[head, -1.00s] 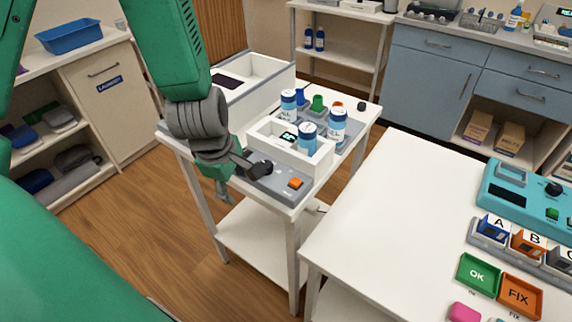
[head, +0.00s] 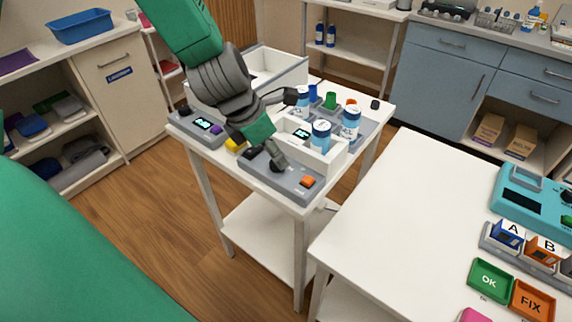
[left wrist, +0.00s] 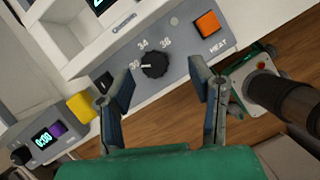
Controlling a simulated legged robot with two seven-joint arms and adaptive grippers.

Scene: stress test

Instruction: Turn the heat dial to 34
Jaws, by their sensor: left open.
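The heat dial (left wrist: 154,65) is a black ribbed knob on a grey panel (left wrist: 182,70), with the marks 30, 34 and 38 around it. Its white pointer line points left, toward the 30 mark. In the head view the gripper (head: 266,148) is over the panel. My right gripper is not in view.
An orange button (head: 307,181) sits on the panel right of the dial. A white bin (head: 335,160) with blue-and-white canisters stands just behind. A yellow block (head: 235,145) and a unit with a lit display (head: 203,124) lie to the left.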

